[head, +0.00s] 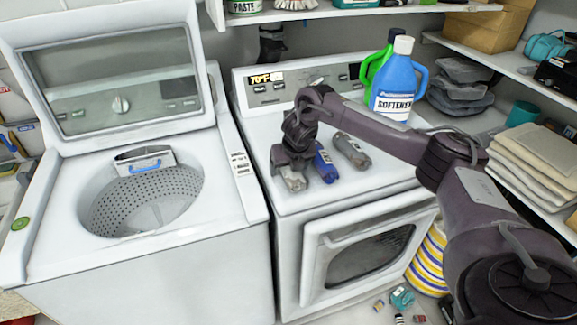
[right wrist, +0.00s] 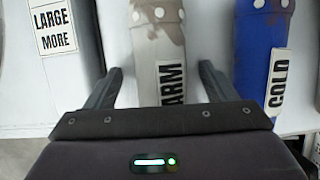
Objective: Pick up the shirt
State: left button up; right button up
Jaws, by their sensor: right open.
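A pale grey, rolled-looking bundle (head: 295,181) lies on the white dryer top (head: 385,180) near its left front; I cannot tell for certain that it is the shirt. In the right wrist view the pale bundle (right wrist: 158,45), marked "WARM", lies between my spread fingers. My right gripper (head: 291,166) is open over it, its fingers (right wrist: 160,82) on either side with no visible grip. A blue bundle (head: 325,165), marked "COLD" in the right wrist view (right wrist: 264,50), lies just right of it. My left gripper is not in view.
A grey bundle (head: 352,150) lies right of the blue one. Blue softener (head: 394,85) and green bottles stand at the dryer's back. The open washer (head: 50,225) stands left. Folded cloths (head: 535,150) lie on the right shelving. My right arm crosses the dryer top.

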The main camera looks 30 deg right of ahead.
jog(key=c, duration=1.2)
jog(key=shift+o, duration=0.2)
jog(key=shift+r, duration=0.1)
